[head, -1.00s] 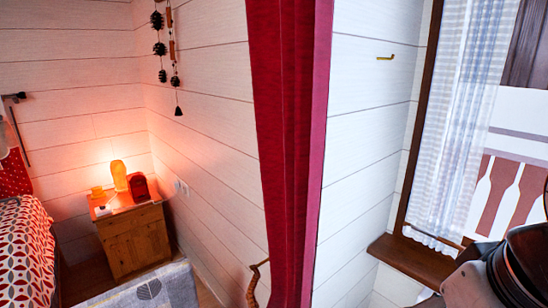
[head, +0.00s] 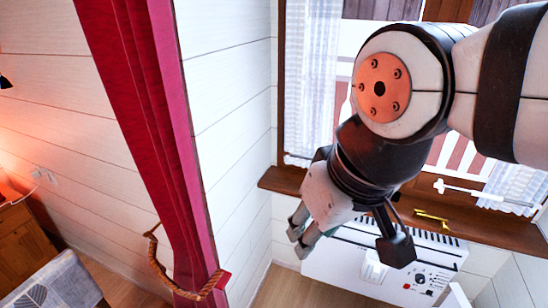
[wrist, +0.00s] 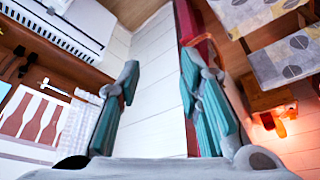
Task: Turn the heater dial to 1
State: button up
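The white heater (head: 340,268) stands low under the window sill in the head view, with dark slots along its top. A small round black dial (head: 420,279) shows on the panel at its right end; its setting is too small to read. My gripper (head: 299,238) hangs to the left of the heater's top, pointing down and away from the dial. In the wrist view my gripper (wrist: 160,72) has its teal-padded fingers wide apart with nothing between them. The heater also shows at the wrist view's upper left (wrist: 40,35); the dial cannot be made out there.
A brown window sill (head: 440,222) juts out above the heater, with a gold-coloured object (head: 431,217) by its edge. A red curtain (head: 150,120) with a rope tie (head: 185,292) hangs on the left. Wooden floor (head: 290,288) is clear beside the heater.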

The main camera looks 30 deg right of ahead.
aim_at(420, 279)
jog(key=z, duration=1.75)
jog(key=i+l+u, duration=0.25)
jog(key=k+j+u, duration=0.1)
jog(key=k+u, duration=0.35)
jog(key=k+j+u, duration=0.2)
jog(key=u, duration=0.3)
jog(key=k, duration=0.1)
